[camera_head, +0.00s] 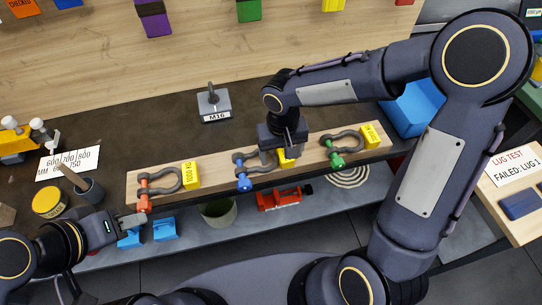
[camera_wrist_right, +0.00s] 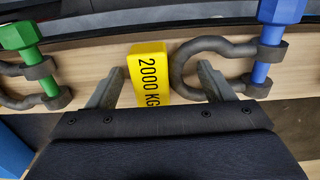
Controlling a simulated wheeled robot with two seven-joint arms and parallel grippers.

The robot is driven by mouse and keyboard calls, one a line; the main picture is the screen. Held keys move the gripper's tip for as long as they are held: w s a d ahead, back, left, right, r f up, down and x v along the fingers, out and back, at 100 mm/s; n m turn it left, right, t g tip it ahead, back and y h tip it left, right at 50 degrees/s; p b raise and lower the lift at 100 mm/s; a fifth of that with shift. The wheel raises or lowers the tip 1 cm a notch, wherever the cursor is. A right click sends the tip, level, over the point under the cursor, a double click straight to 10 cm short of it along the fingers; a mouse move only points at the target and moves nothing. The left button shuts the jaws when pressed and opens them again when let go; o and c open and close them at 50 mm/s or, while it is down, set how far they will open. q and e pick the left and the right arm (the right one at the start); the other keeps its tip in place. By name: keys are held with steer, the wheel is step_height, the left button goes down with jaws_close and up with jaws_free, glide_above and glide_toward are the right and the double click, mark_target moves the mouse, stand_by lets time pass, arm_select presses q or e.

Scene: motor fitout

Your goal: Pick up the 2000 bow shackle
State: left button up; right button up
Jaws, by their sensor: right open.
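The shackle with the blue pin (camera_head: 244,172) lies on the wooden board, beside a yellow block (camera_head: 286,160). In the right wrist view this block (camera_wrist_right: 149,72) reads 2000 KG, and the blue-pin shackle (camera_wrist_right: 190,52) is to its right. My right gripper (camera_head: 290,150) is over the board at the block, hiding part of the shackle's bow and the block in the head view. In the wrist view my right gripper (camera_wrist_right: 160,80) is open, its fingers either side of the block, the right one overlapping the grey bow. My left gripper (camera_head: 132,220) is near the board's left front; its opening is unclear.
An orange-pin shackle (camera_head: 144,190) with a 1000 KG block (camera_head: 191,175) lies left on the board (camera_head: 215,172). A green-pin shackle (camera_head: 336,158) and yellow block (camera_head: 370,134) lie right. An M16 block (camera_head: 215,103) stands behind. A cup (camera_head: 90,191) is left.

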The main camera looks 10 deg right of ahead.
steer(key=c, duration=1.5)
steer(key=shift+o, duration=0.2)
steer(key=shift+r, duration=0.2)
